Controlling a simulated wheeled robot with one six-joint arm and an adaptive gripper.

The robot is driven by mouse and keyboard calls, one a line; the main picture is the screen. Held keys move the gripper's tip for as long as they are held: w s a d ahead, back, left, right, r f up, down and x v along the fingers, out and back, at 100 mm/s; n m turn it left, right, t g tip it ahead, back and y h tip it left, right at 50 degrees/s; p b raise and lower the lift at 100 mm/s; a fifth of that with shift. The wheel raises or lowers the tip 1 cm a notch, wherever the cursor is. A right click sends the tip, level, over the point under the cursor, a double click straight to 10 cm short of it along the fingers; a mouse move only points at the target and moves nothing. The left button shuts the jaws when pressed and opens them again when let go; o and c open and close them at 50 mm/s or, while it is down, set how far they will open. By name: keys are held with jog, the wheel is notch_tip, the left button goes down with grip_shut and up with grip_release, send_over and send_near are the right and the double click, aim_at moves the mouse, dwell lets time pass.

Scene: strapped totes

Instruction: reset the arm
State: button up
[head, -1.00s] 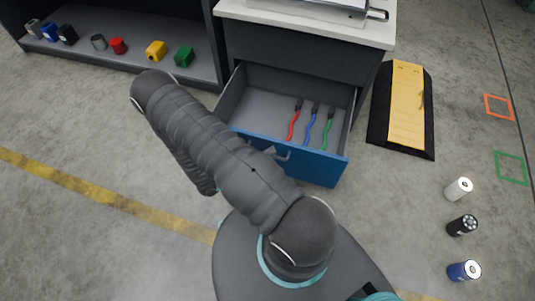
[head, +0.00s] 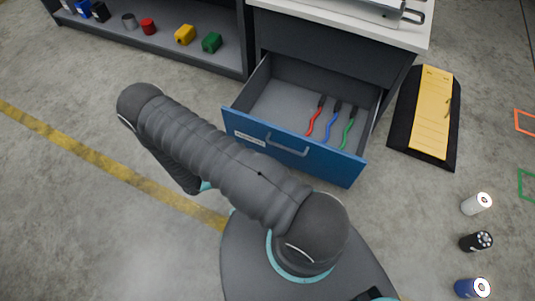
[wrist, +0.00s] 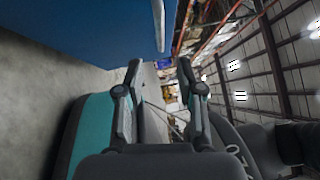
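My arm reaches out to the left over the floor in the head view, its elbow at the upper left. My gripper is hidden behind the arm in that view. In the wrist view my gripper (wrist: 160,90) is open, its two fingers apart with nothing between them. A blue surface, which looks like the drawer front (wrist: 100,25), fills the upper left of the wrist view. In the head view the open drawer (head: 262,142) stands just beyond my arm, with a handle (head: 287,146) on its front.
Red (head: 316,117), blue (head: 332,121) and green (head: 348,128) handled tools lie in the drawer. A black and yellow ramp (head: 428,115) lies right of the cabinet. White (head: 476,204), black (head: 475,242) and blue (head: 471,288) cylinders stand at lower right. A shelf (head: 165,45) holds small items.

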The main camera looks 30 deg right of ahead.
jog(key=shift+a, duration=0.5)
jog(key=shift+f, duration=0.1)
jog(key=s+a+m+g+y, duration=0.1)
jog(key=s+m+g+y, duration=0.4)
jog(key=m, duration=0.6)
jog(key=w+a+r+m+t+y+p, duration=0.1)
jog(key=a+r+m+t+y, duration=0.2)
jog(key=r+m+y, duration=0.85)
jog(key=a+r+m+t+y+p, duration=0.15)
jog(key=r+m+t, duration=0.4)
jog(key=r, duration=1.25)
jog(key=s+d+r+m+t, duration=0.2)
jog(key=r, duration=0.5)
jog(key=s+d+r+m+t+y, duration=0.1)
jog(key=s+d+r+m+t, duration=0.1)
jog(key=r, duration=0.6)
jog(key=shift+s+r+m+t+p, duration=0.25)
jog(key=shift+r+m+t+p, duration=0.1)
jog(key=shift+m+t, duration=0.1)
